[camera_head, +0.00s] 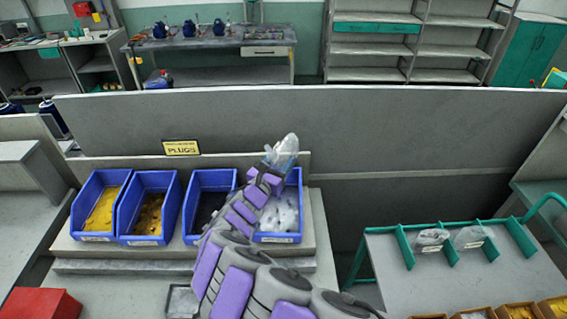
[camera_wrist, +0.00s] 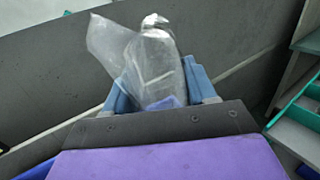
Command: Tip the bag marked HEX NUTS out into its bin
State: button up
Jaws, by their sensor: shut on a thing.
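My gripper (camera_head: 272,166) is shut on a clear plastic bag (camera_head: 284,147), raised above the back of the rightmost blue bin (camera_head: 277,238). In the wrist view the bag (camera_wrist: 152,65) stands up between the two blue fingers of my gripper (camera_wrist: 163,88). The bag is crumpled and see-through, with a loose flap to the left. I see no clear pile of nuts in it, and I cannot read any marking on it. The rightmost bin holds pale, silvery bits. My arm hides part of this bin and of the dark-filled bin (camera_head: 207,178) beside it.
Two more blue bins, one with yellow pieces (camera_head: 97,238) and one with brownish pieces (camera_head: 145,241), stand to the left. A yellow PLUGS sign (camera_head: 181,148) and a grey partition (camera_head: 400,150) are behind. Two clear bags (camera_head: 432,238) (camera_head: 470,238) lie on the green-railed table (camera_head: 440,285).

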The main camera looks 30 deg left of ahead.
jog(key=shift+r+g+p, duration=0.45)
jog(key=shift+g+p, duration=0.35)
jog(key=shift+p, duration=1.2)
jog(key=shift+r+g+p, duration=0.4)
jog(key=shift+g+p, duration=0.4)
jog(key=shift+p, duration=1.15)
jog(key=shift+g+p, duration=0.3)
jog(key=shift+p, duration=0.5)
jog(key=shift+f, duration=0.15)
jog(key=p, duration=0.2)
jog(key=shift+r+g+p, duration=0.2)
jog(key=shift+g+p, duration=0.1)
jog(key=shift+g, duration=0.1)
jog(key=g+p, duration=0.1)
jog(key=p, duration=0.4)
jog(key=shift+r+g+p, duration=0.3)
jog(key=shift+g+p, duration=0.05)
jog(key=shift+g, duration=0.05)
jog(key=shift+g+p, duration=0.4)
jog(key=shift+p, duration=0.7)
jog(key=shift+a+r+g+p, duration=0.1)
jog(key=shift+r+g+p, duration=0.15)
jog(key=shift+p, duration=0.85)
jog(key=g+p, duration=0.1)
jog(key=p, duration=0.1)
jog(key=shift+f+p, duration=0.2)
jog(key=shift+p, duration=0.15)
jog(key=shift+g, duration=0.45)
